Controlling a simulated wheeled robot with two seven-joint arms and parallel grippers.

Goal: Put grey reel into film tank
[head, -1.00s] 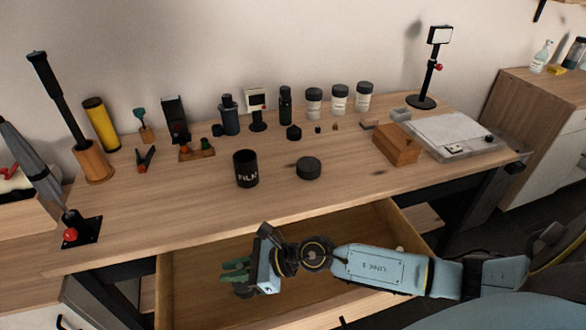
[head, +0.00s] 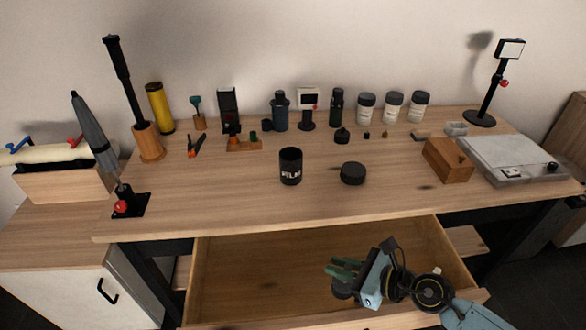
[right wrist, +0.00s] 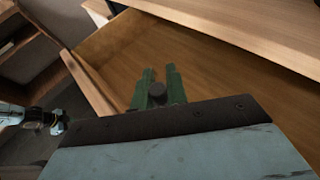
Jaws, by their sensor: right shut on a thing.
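The film tank (head: 290,167) is a black open cup marked FILM, upright near the front middle of the tabletop. My right gripper (head: 343,271) is over the open drawer, in front of and below the tank. Its green fingers are shut on a dark grey round piece, the grey reel (head: 344,289). The reel is mostly hidden in the head view and shows as a small dark disc in the right wrist view (right wrist: 157,90). A light-blue and black arm end, likely my left gripper (right wrist: 57,123), shows small at the left of the right wrist view; its fingers cannot be made out.
A black round lid-like piece (head: 352,173) lies right of the tank. The open drawer (head: 240,276) juts out below the tabletop. Bottles and tools line the back. A wooden box (head: 447,161) is at the right. The tabletop just around the tank is clear.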

